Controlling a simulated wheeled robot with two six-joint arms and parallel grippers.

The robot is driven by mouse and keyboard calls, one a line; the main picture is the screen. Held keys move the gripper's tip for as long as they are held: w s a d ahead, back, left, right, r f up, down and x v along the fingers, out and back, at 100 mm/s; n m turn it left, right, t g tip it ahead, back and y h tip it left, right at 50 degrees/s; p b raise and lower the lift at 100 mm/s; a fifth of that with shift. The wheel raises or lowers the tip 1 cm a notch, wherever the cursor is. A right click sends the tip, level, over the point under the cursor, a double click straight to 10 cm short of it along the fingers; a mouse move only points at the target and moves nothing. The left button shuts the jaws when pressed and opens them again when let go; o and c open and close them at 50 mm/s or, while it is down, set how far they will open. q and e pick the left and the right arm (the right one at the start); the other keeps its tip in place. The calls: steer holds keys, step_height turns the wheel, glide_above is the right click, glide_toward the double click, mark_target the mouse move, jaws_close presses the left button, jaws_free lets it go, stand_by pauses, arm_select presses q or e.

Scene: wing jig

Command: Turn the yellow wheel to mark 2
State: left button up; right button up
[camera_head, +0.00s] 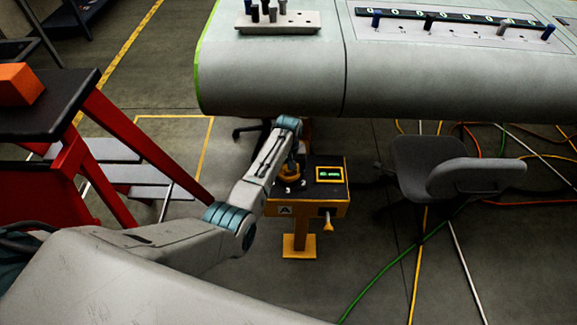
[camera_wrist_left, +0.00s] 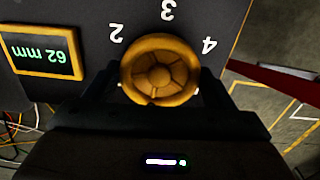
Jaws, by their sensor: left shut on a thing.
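The yellow wheel (camera_wrist_left: 160,70) sits on a black panel (camera_wrist_left: 90,20) and fills the middle of the left wrist view. The white marks 2, 3 and 4 stand around it, upside down in that view. My left gripper (camera_wrist_left: 158,85) is shut on the wheel, with one dark finger at each side. In the head view the wheel (camera_head: 288,170) shows partly behind my left gripper (camera_head: 292,162). A green display (camera_wrist_left: 42,52) beside it reads 62 mm. Which mark the wheel points to I cannot tell. My right gripper is not in view.
The panel tops a yellow box on a post (camera_head: 300,240). A large grey wing (camera_head: 270,70) lies behind it. A grey chair (camera_head: 450,175) and several floor cables are at the right. A red stand (camera_head: 90,160) is at the left.

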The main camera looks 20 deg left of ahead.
arm_select(q)
steer(key=m+p, duration=0.2)
steer(key=m, duration=0.3)
steer(key=shift+a+r+p, duration=0.1)
steer(key=shift+r+p, duration=0.05)
steer(key=shift+p, duration=0.2)
steer(key=m+p, duration=0.1)
steer(key=m, duration=0.5)
steer(key=shift+p, duration=0.4)
steer(key=m+p, duration=0.1)
steer(key=m, duration=1)
steer(key=shift+w+p, duration=0.15)
steer(key=shift+p, duration=0.2)
steer(key=o, duration=1)
